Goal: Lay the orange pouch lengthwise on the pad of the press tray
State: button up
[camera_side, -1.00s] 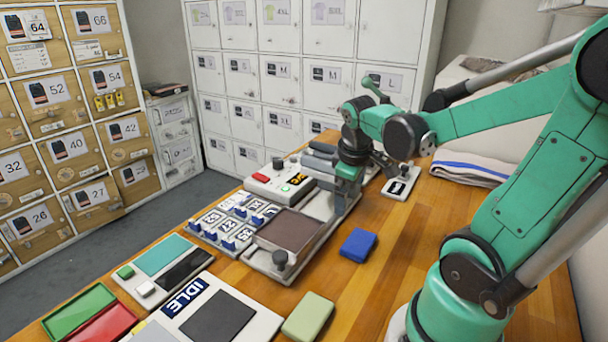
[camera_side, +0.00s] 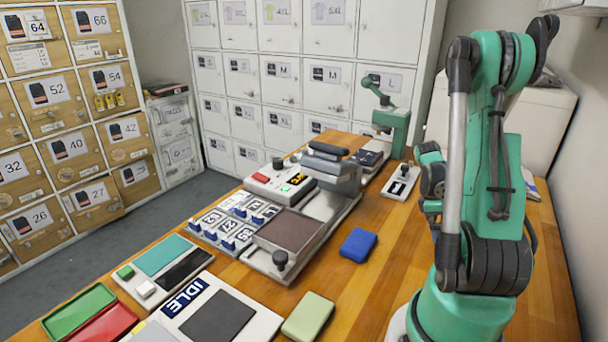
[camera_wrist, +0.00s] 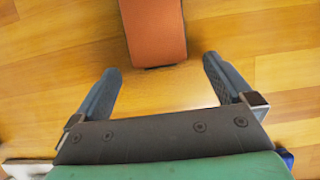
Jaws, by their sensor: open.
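The orange pouch (camera_wrist: 154,30) lies on the wooden table in the wrist view, at the top centre and cut off by the upper edge. My gripper (camera_wrist: 160,68) is open and empty. Its two grey fingers stand apart, and the near end of the pouch shows just beyond and between their tips. I cannot tell the height above the table. In the side view, my arm hides the pouch and most of the gripper. The press tray (camera_side: 269,267) stands mid-table with its brown pad (camera_side: 290,229) bare, in front of the grey press head.
A blue pouch (camera_side: 358,245) and a pale green pouch (camera_side: 308,316) lie right of the tray and at the front. Number tiles (camera_side: 238,219) stand left of the tray. A small switch plate (camera_side: 400,182) lies behind. Bare table separates the blue pouch from my base.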

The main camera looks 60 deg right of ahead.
jog(key=shift+s+f, duration=0.1)
jog(key=shift+f, duration=0.2)
jog(key=c, duration=1.4)
jog(key=shift+r, duration=0.15)
jog(key=shift+c, duration=0.2)
